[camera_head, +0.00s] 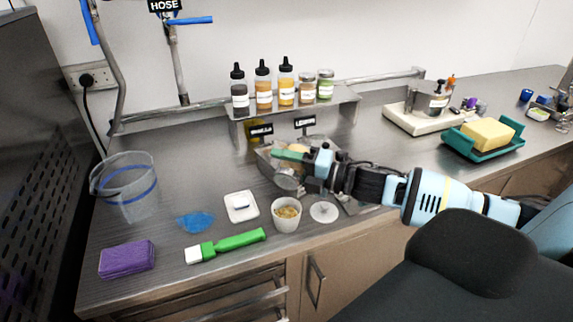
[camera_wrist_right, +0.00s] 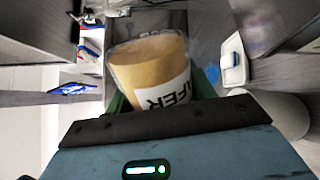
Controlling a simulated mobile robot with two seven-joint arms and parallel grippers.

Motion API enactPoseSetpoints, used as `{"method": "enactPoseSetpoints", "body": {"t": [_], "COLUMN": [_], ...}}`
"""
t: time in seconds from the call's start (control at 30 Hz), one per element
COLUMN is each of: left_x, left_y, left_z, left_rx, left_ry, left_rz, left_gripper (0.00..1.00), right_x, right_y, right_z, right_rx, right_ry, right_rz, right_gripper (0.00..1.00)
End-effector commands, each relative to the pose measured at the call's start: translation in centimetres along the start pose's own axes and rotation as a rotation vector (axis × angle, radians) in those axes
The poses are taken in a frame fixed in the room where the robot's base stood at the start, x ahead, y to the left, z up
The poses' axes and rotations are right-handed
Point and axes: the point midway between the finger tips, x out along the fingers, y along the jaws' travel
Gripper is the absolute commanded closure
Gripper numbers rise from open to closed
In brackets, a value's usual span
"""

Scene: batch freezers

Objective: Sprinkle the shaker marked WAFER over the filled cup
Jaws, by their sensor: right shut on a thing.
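My right gripper (camera_head: 288,156) is shut on the shaker marked WAFER (camera_wrist_right: 152,70), seen close up in the right wrist view. The shaker is a clear jar with tan contents and a white label. In the head view it is mostly hidden behind the green fingers. The gripper is over the metal pans, behind the filled cup and apart from it. The filled cup (camera_head: 286,215) is pale, holds yellow-brown contents, and stands upright near the counter's front. My left gripper is not in view.
A white disc (camera_head: 324,212) lies right of the cup, and a white dish (camera_head: 241,206) lies left of it. A green-handled brush (camera_head: 226,244), blue cloth (camera_head: 195,222) and purple sponge (camera_head: 127,260) lie further left. Bottles and jars stand on the rear shelf (camera_head: 290,108).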

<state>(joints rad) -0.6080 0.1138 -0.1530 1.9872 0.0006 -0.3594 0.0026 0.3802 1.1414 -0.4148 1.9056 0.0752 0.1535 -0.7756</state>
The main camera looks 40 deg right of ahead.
Motion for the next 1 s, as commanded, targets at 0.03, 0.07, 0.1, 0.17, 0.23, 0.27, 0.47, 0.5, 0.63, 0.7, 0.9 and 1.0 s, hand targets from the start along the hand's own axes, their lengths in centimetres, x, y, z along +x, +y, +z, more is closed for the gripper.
{"method": "enactPoseSetpoints", "body": {"t": [0.03, 0.07, 0.1, 0.17, 0.23, 0.27, 0.47, 0.5, 0.63, 0.7, 0.9, 1.0], "left_x": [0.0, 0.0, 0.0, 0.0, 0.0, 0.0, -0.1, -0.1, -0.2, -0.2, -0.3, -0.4], "left_y": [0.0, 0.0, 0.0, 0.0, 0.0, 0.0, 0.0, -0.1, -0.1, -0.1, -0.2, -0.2], "left_z": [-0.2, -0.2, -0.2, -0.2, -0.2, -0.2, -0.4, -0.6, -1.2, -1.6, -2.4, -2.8], "left_rx": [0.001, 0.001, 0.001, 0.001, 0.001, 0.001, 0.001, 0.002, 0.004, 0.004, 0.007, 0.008], "left_ry": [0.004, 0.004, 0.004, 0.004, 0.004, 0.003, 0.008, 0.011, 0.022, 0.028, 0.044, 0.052], "left_rz": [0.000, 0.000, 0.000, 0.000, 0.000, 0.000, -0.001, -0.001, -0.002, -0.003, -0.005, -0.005], "left_gripper": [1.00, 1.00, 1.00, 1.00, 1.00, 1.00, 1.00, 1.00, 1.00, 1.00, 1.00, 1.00], "right_x": [0.0, 0.0, 0.0, 0.0, 0.0, 0.0, 0.0, 0.0, 0.0, 0.0, 0.0, 0.0], "right_y": [0.2, 0.1, 0.1, 0.0, 0.0, 0.0, 0.2, 0.3, 0.7, 0.9, 1.5, 1.8], "right_z": [0.0, 0.0, 0.0, 0.0, 0.0, 0.0, 0.0, 0.1, 0.2, 0.2, 0.3, 0.4], "right_rx": [0.015, 0.022, 0.029, 0.034, 0.034, 0.034, 0.047, 0.058, 0.108, 0.136, 0.223, 0.270], "right_ry": [0.000, 0.000, 0.000, 0.000, 0.000, 0.000, 0.000, 0.000, -0.001, 0.000, 0.000, 0.000], "right_rz": [0.002, 0.002, 0.001, 0.001, 0.000, 0.000, 0.001, 0.002, 0.003, 0.003, 0.003, 0.003], "right_gripper": [0.70, 0.70, 0.70, 0.70, 0.70, 0.70, 0.70, 0.70, 0.70, 0.70, 0.70, 0.70]}}
